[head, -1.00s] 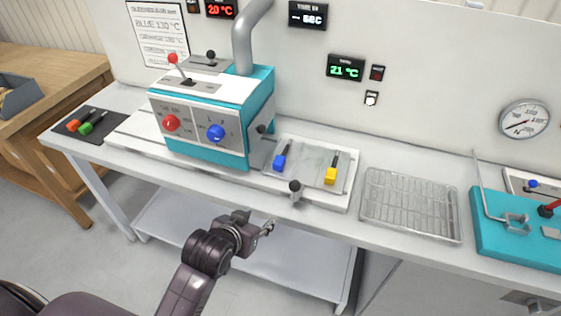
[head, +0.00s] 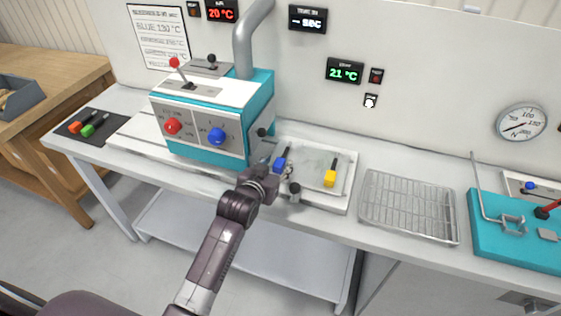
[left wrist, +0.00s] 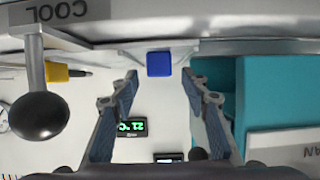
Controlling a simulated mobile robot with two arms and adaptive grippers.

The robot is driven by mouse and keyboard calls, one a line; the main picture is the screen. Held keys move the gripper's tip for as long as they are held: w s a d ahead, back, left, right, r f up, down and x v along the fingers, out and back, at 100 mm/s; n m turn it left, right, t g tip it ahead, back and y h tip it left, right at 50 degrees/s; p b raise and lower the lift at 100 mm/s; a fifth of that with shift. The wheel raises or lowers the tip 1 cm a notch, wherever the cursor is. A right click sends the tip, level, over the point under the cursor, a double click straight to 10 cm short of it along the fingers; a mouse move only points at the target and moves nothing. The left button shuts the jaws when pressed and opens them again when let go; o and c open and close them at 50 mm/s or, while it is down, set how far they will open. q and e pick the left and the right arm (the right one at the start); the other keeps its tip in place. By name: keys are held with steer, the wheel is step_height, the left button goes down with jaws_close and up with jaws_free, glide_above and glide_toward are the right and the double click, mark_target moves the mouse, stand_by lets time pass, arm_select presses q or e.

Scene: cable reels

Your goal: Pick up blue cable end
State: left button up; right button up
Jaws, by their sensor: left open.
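The blue cable end (head: 279,165) lies on the pale tray (head: 308,160) to the right of the teal machine, with a dark cable running back from it. My left gripper (head: 286,172) is over the tray's front edge, close to the blue end. In the left wrist view the blue end (left wrist: 158,63) shows as a blue block just beyond and between the two spread fingertips (left wrist: 159,84). The left gripper is open and empty. The yellow cable end (head: 329,178) lies to the right on the same tray. My right gripper is not in view.
A black-knobbed lever (head: 294,188) stands at the tray's front, near my left gripper; its knob is large in the left wrist view (left wrist: 40,115). The teal machine (head: 213,115) stands close on the left. A wire rack (head: 408,207) lies to the right.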

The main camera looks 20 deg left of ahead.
arm_select(q)
steer(key=shift+x, duration=1)
steer(key=shift+s, duration=0.1)
steer(key=shift+c, duration=0.6)
jaws_close()
steer(key=shift+r, duration=0.1)
